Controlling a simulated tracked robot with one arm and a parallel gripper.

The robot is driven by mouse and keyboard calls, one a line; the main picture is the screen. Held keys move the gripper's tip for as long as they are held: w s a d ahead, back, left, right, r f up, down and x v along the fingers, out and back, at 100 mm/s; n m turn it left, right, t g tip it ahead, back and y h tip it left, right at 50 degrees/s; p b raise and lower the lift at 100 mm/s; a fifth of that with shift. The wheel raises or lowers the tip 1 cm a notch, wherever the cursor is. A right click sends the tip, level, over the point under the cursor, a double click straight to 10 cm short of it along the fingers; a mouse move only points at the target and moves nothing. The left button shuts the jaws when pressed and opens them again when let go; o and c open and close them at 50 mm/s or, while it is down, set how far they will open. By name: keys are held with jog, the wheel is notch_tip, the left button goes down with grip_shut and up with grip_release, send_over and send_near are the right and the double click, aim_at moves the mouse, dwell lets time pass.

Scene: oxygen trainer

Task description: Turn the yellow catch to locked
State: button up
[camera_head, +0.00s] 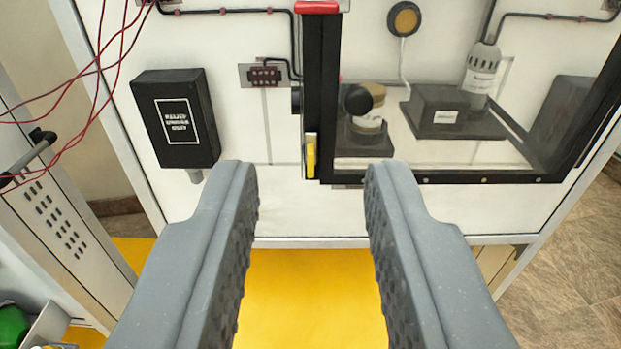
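The yellow catch (311,155) is a small upright piece at the lower left corner of the black door frame (320,95). It stands roughly vertical on a pale plate. My gripper (304,185) is open and empty, with two grey fingers spread wide at the bottom of the view. The catch lies just above the gap between the fingertips in the picture, and neither finger touches it. Whether the catch is locked cannot be told from its look alone.
A red piece (316,7) sits at the frame's top. A black box (176,118) is mounted at the left. Behind the clear door are a labelled bottle (481,72) and a canister (369,110). Red wires (97,70) hang at upper left.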

send_near(310, 166)
jog(key=shift+t, duration=0.4)
jog(key=w, duration=0.4)
jog(key=w+b, duration=0.1)
jog(key=w, duration=0.2)
jog(key=shift+w+f, duration=0.1)
jog(key=shift+f, duration=0.2)
jog(key=shift+w+f, duration=0.15)
jog(key=shift+w, duration=0.5)
jog(key=shift+c, duration=0.3)
grip_shut()
jog(key=shift+a, duration=0.2)
jog(key=shift+d, duration=0.2)
